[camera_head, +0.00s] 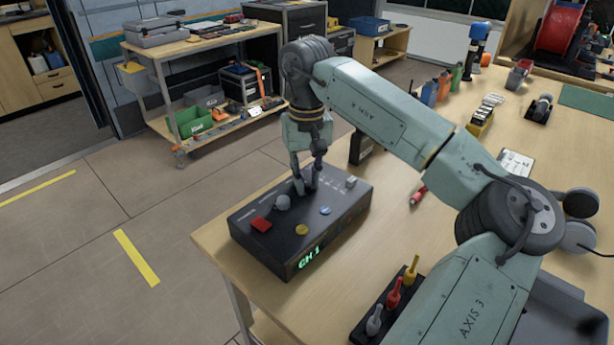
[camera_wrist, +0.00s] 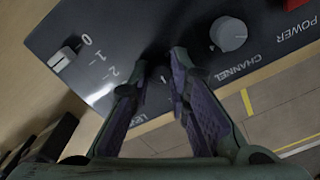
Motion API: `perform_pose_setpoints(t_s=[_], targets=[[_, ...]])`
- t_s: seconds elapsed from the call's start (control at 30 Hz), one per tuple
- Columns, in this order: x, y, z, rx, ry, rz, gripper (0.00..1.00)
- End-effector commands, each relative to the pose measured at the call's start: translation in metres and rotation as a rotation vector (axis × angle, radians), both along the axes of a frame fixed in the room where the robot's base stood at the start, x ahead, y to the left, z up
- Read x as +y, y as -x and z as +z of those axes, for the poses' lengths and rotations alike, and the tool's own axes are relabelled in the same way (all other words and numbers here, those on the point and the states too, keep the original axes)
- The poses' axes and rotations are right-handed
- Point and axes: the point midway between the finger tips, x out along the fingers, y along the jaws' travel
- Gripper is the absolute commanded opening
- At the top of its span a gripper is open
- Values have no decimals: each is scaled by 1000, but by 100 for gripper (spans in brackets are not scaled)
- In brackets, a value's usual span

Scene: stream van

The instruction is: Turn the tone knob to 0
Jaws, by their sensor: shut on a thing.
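A dark control box (camera_head: 335,228) lies on the near left corner of the bench. My gripper (camera_head: 308,183) points down at its top; in the wrist view my gripper (camera_wrist: 157,62) has its two fingertips on either side of a dark knob (camera_wrist: 157,52). The fingers hide much of this knob and its pointer. White 0, 1 and 2 marks run to its left. A partly hidden label by the fingers starts with "LE"; I read no "TONE" label. A grey CHANNEL knob (camera_wrist: 229,34) is to the right, and a pale slider (camera_wrist: 64,55) to the left.
The box also has a red button (camera_head: 261,224), a yellow button (camera_head: 301,230), a blue button (camera_head: 325,210) and a green "CH 1" display (camera_head: 310,257). A dark holder with coloured plugs (camera_head: 393,292) stands nearby. Floor lies beyond the bench's left edge.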

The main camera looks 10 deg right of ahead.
Motion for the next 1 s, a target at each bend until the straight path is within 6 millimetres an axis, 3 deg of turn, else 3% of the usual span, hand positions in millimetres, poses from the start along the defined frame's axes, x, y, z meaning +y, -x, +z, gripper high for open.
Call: perform_pose_setpoints(t_s=[0.6,0.63,0.93,1.0], targets=[[1,-1,1,-5,-1,45,0],[1,-1,1,-5,-1,45,18],[0,0,0,-2,0,44,38],[0,0,0,-1,0,44,38]])
